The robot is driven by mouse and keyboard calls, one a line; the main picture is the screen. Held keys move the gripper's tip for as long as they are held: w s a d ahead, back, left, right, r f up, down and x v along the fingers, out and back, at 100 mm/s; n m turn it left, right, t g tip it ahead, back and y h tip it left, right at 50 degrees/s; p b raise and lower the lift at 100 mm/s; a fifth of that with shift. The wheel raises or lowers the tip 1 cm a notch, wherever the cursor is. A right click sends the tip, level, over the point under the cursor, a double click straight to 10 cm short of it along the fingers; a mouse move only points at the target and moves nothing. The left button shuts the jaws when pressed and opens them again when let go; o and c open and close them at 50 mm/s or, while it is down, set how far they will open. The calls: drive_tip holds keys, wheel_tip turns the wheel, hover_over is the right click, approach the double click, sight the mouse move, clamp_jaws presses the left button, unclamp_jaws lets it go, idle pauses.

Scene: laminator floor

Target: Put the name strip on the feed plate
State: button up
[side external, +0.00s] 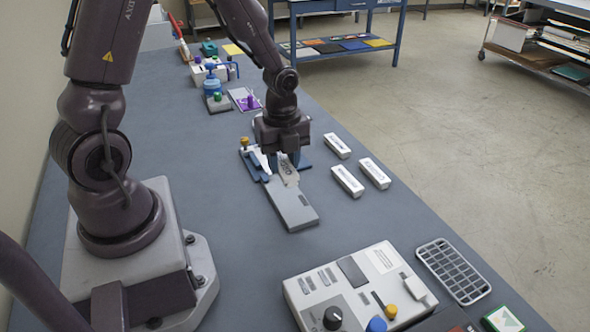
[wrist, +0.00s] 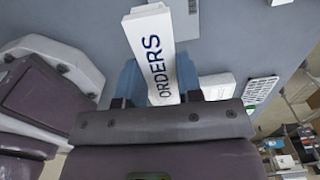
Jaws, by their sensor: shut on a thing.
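The name strip (side external: 289,172) is pale with dark lettering. In the wrist view the strip (wrist: 154,58) reads ORDERS and sits between the two blue fingers of my gripper (wrist: 158,88). In the side view my gripper (side external: 284,157) points down, shut on the strip, over the far end of a long grey plate (side external: 292,207), which looks like the feed plate. The strip's near end overlaps this plate in the picture; I cannot tell whether they touch. The fingers and gripper body hide part of the strip and the plate's far end.
Several-part blue fixture with an orange knob (side external: 245,142) stands left of my gripper. Three white lettered blocks (side external: 347,181) lie to the right. A control box (side external: 358,290) and a grid tray (side external: 453,270) are in front. Bench around the plate's near end is clear.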

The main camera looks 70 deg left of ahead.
sight(286, 194)
drive_tip(key=shift+n, duration=0.4)
drive_tip(key=a+f, duration=0.1)
drive_tip(key=f, duration=0.1)
drive_tip(key=w+a+f, duration=0.1)
drive_tip(key=f, duration=0.1)
drive_tip(key=w+a+f, duration=0.1)
drive_tip(key=a+f, duration=0.1)
drive_tip(key=shift+w+a+f, duration=0.1)
drive_tip(key=shift+w+f, duration=0.05)
drive_tip(key=shift+f, duration=2.15)
drive_tip(key=o, duration=0.9)
drive_tip(key=shift+f, duration=0.1)
